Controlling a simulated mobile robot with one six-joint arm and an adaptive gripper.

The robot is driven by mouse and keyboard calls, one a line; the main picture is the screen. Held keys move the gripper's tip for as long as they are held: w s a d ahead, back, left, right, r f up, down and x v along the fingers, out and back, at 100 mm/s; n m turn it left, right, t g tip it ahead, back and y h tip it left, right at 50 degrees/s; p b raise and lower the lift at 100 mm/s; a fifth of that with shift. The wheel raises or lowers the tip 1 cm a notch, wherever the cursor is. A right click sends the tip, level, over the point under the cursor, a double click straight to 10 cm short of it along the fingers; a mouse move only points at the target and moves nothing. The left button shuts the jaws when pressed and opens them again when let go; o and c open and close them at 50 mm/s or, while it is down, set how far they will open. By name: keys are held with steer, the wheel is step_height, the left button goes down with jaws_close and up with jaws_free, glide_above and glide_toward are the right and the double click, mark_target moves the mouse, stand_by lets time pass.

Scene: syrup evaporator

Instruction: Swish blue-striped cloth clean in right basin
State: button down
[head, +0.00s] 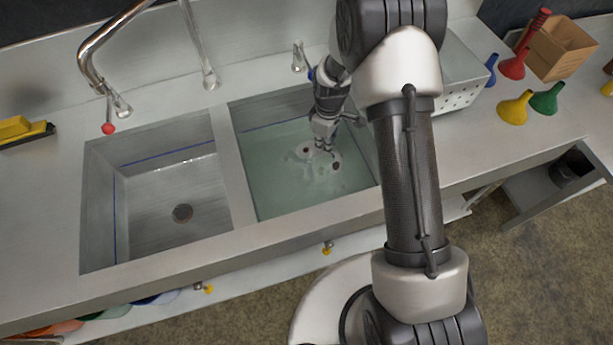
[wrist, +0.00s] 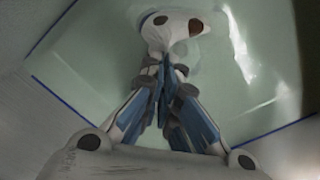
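The right basin (head: 232,150) holds greenish, clear water. My gripper (head: 323,143) reaches down into the basin from above. In the wrist view its fingertips (wrist: 165,68) are together at the near edge of the cloth (wrist: 182,25), which spreads out beyond them. The fingers appear shut on a fold of it, and they hide the pinched part. Two dark stains show on the cloth there.
The left basin (head: 150,205) is empty, with a drain (head: 182,213) in its floor. A curved faucet (head: 92,50) stands behind it. A yellow object (head: 17,128) lies at far left.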

steer(key=s+a, duration=0.3)
steer(key=a, duration=1)
stand_by(1.4)
steer(key=d+r+p, duration=0.3)
steer(key=r+p, duration=0.9)
steer(key=r, duration=0.5)
steer(key=w+d+r+p, duration=0.1)
steer(key=d+r+p, duration=0.2)
steer(key=r+p, duration=0.9)
step_height(320, 180, up, 6)
steer(key=shift+w+d+r, duration=0.1)
steer(key=shift+w+d, duration=0.15)
steer(key=shift+d, duration=0.15)
